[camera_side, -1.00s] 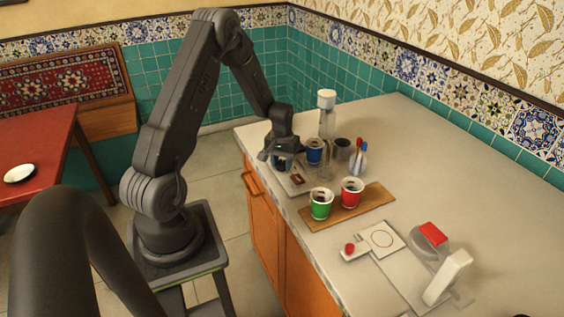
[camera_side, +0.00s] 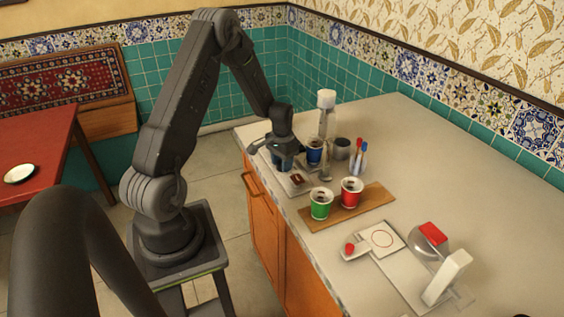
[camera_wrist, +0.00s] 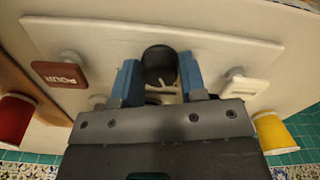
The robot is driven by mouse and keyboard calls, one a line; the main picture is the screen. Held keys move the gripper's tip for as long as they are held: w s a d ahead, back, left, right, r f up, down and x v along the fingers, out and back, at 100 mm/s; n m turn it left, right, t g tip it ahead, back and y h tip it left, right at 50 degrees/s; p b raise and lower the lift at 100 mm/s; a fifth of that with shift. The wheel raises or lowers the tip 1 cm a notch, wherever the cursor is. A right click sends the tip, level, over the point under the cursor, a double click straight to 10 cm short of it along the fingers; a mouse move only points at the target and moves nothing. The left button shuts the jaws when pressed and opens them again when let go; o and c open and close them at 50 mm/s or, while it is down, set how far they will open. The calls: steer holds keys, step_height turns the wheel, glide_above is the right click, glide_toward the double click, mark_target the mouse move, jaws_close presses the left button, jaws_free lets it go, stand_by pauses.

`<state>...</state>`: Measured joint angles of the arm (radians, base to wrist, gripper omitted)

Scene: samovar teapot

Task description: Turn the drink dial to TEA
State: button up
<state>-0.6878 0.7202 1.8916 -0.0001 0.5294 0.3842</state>
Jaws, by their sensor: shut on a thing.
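The drink dial (camera_wrist: 160,64) is a dark round knob on a pale panel (camera_wrist: 100,38) in the wrist view. My gripper (camera_wrist: 160,82) has its two blue fingers on either side of the knob, shut on it. A pale pointer mark shows at the knob's near side. No TEA lettering can be read, so I cannot tell the dial's setting. In the side view my gripper (camera_side: 283,163) points down over the panel at the counter's left edge and hides the dial.
A brown POUR button (camera_wrist: 60,74) and a pale labelled piece (camera_wrist: 235,88) flank the dial. A yellow cup (camera_wrist: 275,132) is to the right in the wrist view. Green (camera_side: 321,204) and red (camera_side: 351,192) cups stand on a wooden board (camera_side: 375,202); a blue cup (camera_side: 315,151) stands behind.

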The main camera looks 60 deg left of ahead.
steer(key=o, duration=0.9)
step_height(320, 180, up, 14)
steer(key=shift+f, duration=0.1)
stand_by(0.4)
steer(key=d+r+t, duration=0.1)
steer(key=d+r, duration=0.6)
steer(key=d, duration=0.2)
steer(key=s+d+r+m+t, duration=0.1)
steer(key=s+d+r, duration=0.1)
steer(key=s+d, duration=0.3)
steer(key=s+d+r+m+t, duration=0.1)
steer(key=s+d+r+t, duration=0.1)
steer(key=s+d, duration=0.3)
steer(key=s+d+r+m+t, duration=0.1)
steer(key=s+d+r, duration=0.2)
steer(key=s+d, duration=0.2)
steer(key=shift+d+r+t, duration=0.15)
steer(key=shift+d, duration=0.8)
steer(key=shift+d+r+t, duration=0.15)
steer(key=shift+d, duration=0.75)
